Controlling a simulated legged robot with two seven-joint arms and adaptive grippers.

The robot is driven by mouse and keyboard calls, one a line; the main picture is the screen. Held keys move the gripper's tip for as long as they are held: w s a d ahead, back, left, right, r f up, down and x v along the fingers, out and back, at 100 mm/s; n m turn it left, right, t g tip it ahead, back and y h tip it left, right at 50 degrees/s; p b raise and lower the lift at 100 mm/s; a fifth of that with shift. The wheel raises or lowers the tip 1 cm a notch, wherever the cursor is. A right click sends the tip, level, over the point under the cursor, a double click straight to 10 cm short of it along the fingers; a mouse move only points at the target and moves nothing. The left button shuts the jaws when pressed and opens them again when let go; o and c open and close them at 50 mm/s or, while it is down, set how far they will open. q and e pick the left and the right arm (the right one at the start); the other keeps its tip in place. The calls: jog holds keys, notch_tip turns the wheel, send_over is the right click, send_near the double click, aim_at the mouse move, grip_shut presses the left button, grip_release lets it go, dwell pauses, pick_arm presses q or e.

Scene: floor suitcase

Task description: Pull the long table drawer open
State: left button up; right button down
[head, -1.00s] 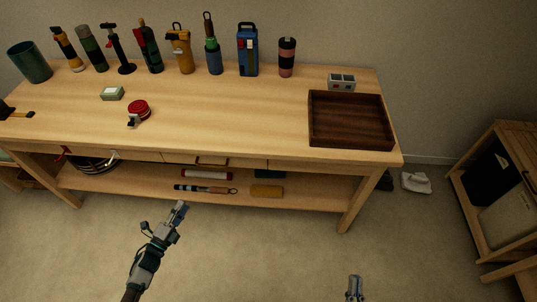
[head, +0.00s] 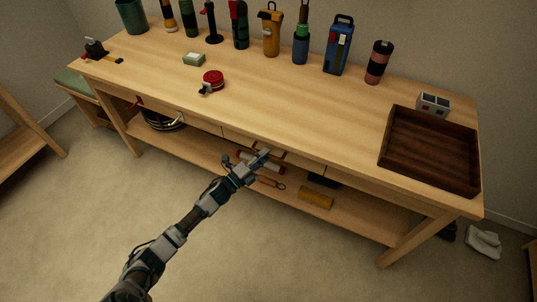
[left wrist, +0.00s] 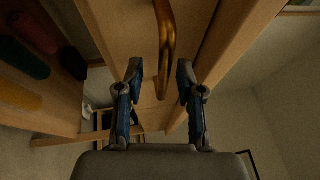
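The long wooden table drawer (head: 305,163) sits under the front edge of the table top and looks shut. Its bronze bar handle (left wrist: 167,35) runs lengthwise in the left wrist view, where the drawer's wooden front (left wrist: 128,25) lies behind it. My left gripper (head: 262,160) is at the drawer front in the head view and hides most of the handle. In the left wrist view my left gripper (left wrist: 158,75) is open, with the near part of the handle between its fingertips. I cannot tell whether they touch it. My right gripper is out of view.
The wooden table (head: 300,105) bears bottles along its back, a red round item (head: 213,79) and a dark tray (head: 430,150). The lower shelf (head: 215,155) holds tools and a yellow item (head: 316,197). The floor in front is clear.

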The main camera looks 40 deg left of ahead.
pick_arm(q)
jog(key=shift+w+d+r, duration=0.2)
jog(key=shift+w, duration=0.35)
jog(key=shift+a, duration=0.1)
grip_shut()
jog(key=shift+f, duration=0.1)
jog(key=shift+s, duration=0.1)
